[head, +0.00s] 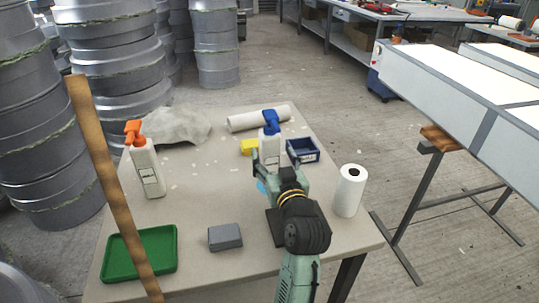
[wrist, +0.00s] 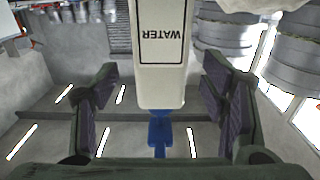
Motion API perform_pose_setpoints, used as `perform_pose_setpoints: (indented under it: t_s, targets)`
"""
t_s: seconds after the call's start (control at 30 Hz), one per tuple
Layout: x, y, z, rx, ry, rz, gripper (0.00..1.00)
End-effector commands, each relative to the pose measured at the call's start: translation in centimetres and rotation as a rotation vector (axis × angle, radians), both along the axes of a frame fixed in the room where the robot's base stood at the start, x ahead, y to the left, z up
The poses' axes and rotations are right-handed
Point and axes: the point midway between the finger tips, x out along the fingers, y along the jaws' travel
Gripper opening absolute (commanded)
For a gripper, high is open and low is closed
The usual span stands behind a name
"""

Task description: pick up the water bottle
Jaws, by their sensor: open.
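The water bottle (head: 266,148) is white with a blue spray top and stands on the table just beyond my gripper. In the wrist view the bottle (wrist: 160,65) appears upside down, its label reading WATER, with the blue top toward the bottom of the picture. My gripper (head: 279,163) is open, with its fingers spread. In the wrist view the bottle lies between the two finger pads of my gripper (wrist: 160,92), with a visible gap on each side. In the head view my gripper and arm hide the bottle's lower part.
On the table (head: 205,205) are an orange-topped bottle (head: 147,170), green tray (head: 141,253), grey block (head: 225,237), paper roll (head: 349,190), blue bin (head: 303,150), yellow object (head: 249,147) and white roll (head: 258,117). A brown pole (head: 110,180) crosses the left side of the view.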

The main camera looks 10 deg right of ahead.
Motion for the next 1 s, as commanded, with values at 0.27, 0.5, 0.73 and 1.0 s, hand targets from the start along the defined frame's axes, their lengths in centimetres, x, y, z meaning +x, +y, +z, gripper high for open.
perform_pose_setpoints:
  t_s: [0.27,0.5,0.73,1.0]
  targets:
    - [3.9,0.0,0.3,0.0,0.001,0.001,0.67]
    - [4.4,0.1,0.1,-0.001,-0.001,0.001,0.67]
    - [4.4,0.1,0.1,0.0,-0.001,0.0,0.55]
    - [4.3,0.0,0.1,0.0,-0.001,0.0,0.37]
